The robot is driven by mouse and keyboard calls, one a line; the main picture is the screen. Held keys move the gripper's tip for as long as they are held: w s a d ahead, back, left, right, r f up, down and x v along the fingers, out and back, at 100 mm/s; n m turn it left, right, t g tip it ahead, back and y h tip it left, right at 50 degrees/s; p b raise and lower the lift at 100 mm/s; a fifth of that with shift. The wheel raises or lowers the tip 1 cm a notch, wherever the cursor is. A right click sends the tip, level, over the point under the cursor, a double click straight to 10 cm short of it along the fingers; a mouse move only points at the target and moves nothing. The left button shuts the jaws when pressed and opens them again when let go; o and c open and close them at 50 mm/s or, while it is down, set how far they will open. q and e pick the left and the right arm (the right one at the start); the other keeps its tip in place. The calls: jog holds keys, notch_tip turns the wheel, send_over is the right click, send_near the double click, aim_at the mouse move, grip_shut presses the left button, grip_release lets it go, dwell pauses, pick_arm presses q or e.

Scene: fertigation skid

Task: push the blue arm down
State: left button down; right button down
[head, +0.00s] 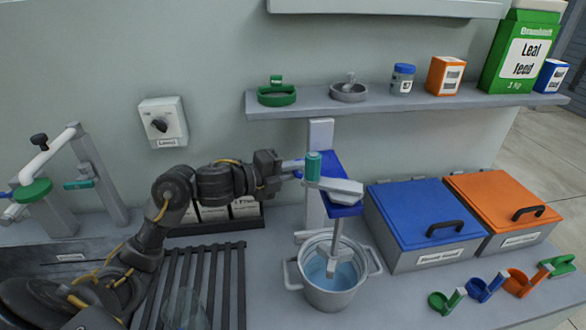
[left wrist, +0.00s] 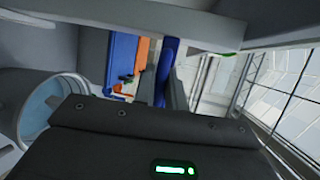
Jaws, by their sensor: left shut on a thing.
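The mixer stand has a pale upright (head: 320,135), a blue plate (head: 347,209) and a light grey head (head: 335,188) with a teal knob (head: 313,164). A grey shaft (head: 334,258) runs from the head down into a metal pot (head: 332,296) of bluish liquid. My left gripper (head: 286,169) comes in from the left at the head's height and is shut on the end of the blue arm (head: 293,163). The blue arm (left wrist: 166,72) also shows in the left wrist view, rising beyond the gripper body. The fingertips are small and partly hidden. My right gripper is not in view.
A shelf (head: 400,102) with bottles and boxes hangs above. A blue-lidded bin (head: 418,205) and an orange-lidded bin (head: 500,200) stand right of the pot. Small coloured scoops (head: 485,288) lie in front. A slatted rack (head: 228,290) is left of the pot.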

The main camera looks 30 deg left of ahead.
pick_arm(q)
jog(key=shift+r, duration=0.2)
notch_tip(320, 180, down, 11)
jog(key=b, duration=0.9)
jog(key=shift+b, duration=0.3)
jog(key=shift+s+d+f, duration=0.1)
jog(key=c, duration=1.5)
grip_release()
jog(key=shift+o, duration=0.2)
